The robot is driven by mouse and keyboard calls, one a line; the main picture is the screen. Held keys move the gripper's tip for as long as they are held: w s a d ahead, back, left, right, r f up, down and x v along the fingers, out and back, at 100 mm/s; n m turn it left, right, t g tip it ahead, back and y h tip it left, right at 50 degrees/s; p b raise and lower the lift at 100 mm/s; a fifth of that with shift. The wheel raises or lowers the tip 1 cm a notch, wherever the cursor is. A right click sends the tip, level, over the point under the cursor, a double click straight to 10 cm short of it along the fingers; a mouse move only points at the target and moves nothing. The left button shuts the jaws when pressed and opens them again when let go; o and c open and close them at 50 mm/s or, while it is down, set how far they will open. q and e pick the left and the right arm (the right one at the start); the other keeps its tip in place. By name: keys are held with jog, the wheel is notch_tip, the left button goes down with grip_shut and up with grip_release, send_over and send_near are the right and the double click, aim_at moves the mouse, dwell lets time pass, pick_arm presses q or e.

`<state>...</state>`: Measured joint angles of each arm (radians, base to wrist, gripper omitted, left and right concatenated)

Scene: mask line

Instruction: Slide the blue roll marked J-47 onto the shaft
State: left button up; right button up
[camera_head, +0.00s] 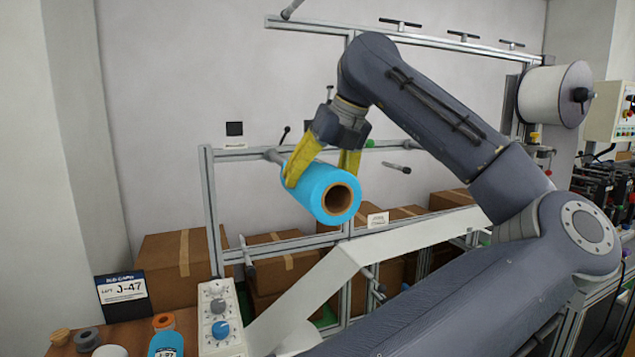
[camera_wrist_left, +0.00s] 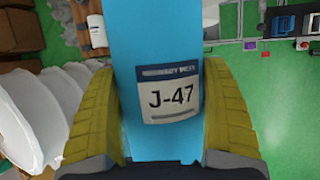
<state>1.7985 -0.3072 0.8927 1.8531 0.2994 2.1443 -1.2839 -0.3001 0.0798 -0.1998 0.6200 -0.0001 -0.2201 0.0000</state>
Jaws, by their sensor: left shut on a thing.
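The blue roll marked J-47 (camera_head: 314,191) hangs tilted in the air in front of the metal frame, its brown cardboard core open toward the head camera. My left gripper (camera_head: 322,165) is shut on it with yellow fingers on both sides. In the left wrist view the roll (camera_wrist_left: 160,95) lies between the fingers, its white J-47 label facing that camera. My right gripper is not in view.
A white web (camera_head: 340,268) runs below the roll. A stand with a J-47 sign (camera_head: 123,291), a control box (camera_head: 219,318) and another blue roll (camera_head: 165,343) are at the lower left. Cardboard boxes (camera_head: 170,272) stand behind the frame. A white reel (camera_head: 550,95) is at the upper right.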

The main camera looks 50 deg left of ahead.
pick_arm(q)
jog(key=shift+a, duration=0.15)
jog(key=shift+w+a, duration=0.2)
jog(key=shift+a, duration=0.55)
jog(key=shift+w+a, duration=0.2)
jog(key=shift+a, duration=0.5)
jog(key=shift+w+a, duration=0.2)
jog(key=shift+a, duration=0.55)
jog(key=shift+a, duration=0.15)
jog(key=shift+w+a, duration=0.2)
jog(key=shift+a, duration=0.55)
jog(key=shift+w+a, duration=0.25)
jog(key=shift+a, duration=0.5)
jog(key=shift+w+a, duration=0.2)
jog(key=shift+a, duration=0.55)
jog(key=shift+a, duration=0.1)
jog(key=shift+w+a, duration=0.2)
jog(key=shift+a, duration=0.55)
jog(key=shift+w+a, duration=0.25)
jog(key=shift+a, duration=0.55)
jog(key=shift+w+a, duration=0.2)
jog(key=shift+a, duration=0.55)
jog(key=shift+a, duration=0.2)
jog(key=shift+w+a, duration=0.2)
jog(key=shift+a, duration=0.55)
jog(key=shift+w+a, duration=0.25)
jog(key=shift+a, duration=0.45)
jog(key=shift+w+a, duration=0.2)
jog(key=shift+a, duration=0.55)
jog(key=shift+a, duration=0.15)
